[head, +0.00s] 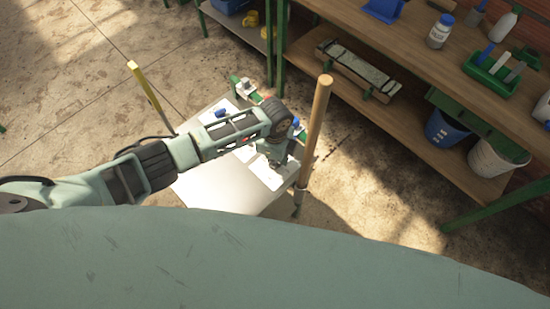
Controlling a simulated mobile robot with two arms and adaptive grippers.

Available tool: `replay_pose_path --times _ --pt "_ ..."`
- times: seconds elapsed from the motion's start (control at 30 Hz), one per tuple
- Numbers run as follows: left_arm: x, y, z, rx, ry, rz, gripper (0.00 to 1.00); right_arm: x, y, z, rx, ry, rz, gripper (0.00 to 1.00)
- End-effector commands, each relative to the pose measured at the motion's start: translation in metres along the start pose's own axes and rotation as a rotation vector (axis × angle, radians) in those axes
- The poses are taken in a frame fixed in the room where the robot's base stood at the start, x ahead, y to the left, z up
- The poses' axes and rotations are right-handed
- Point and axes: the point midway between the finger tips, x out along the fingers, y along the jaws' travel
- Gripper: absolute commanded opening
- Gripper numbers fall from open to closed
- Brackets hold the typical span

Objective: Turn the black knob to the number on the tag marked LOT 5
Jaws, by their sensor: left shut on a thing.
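A pale panel (213,188) on a low stand is in the middle of the head view, with white patches and small blue parts (220,113) on its far side. My left gripper (274,163) points down at the panel's right part, over a white patch (266,174). It is shut on what looks like the black knob, which the gripper and wrist hide almost fully. The tag marked LOT 5 and its number cannot be read here. My right gripper is not in view.
A wooden handle (317,125) stands upright close to the right of my left gripper. A yellow stick (147,90) stands at the panel's left. A wooden workbench (400,50) with bottles, a green tray (500,72) and buckets below is at right. Floor at left is clear.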

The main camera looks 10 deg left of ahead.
Motion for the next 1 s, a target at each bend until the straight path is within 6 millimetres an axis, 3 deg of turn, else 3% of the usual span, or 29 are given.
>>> replay_pose_path --times 0.27,0.3,0.5,0.83,1.0 --pt "-0.002 -0.002 0.001 0.000 -0.003 -0.005 0.00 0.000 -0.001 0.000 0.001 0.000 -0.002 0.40" --pt "-0.002 -0.002 0.001 0.000 -0.003 -0.005 0.09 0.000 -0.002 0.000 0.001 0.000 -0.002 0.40" --pt "-0.001 -0.001 0.001 0.000 -0.002 -0.003 0.27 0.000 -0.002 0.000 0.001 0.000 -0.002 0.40" --pt "-0.002 -0.001 0.000 0.001 0.000 -0.002 0.27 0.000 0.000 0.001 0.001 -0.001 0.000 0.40" --pt "-0.019 -0.002 0.000 0.001 0.001 -0.005 0.27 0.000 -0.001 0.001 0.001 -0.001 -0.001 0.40"
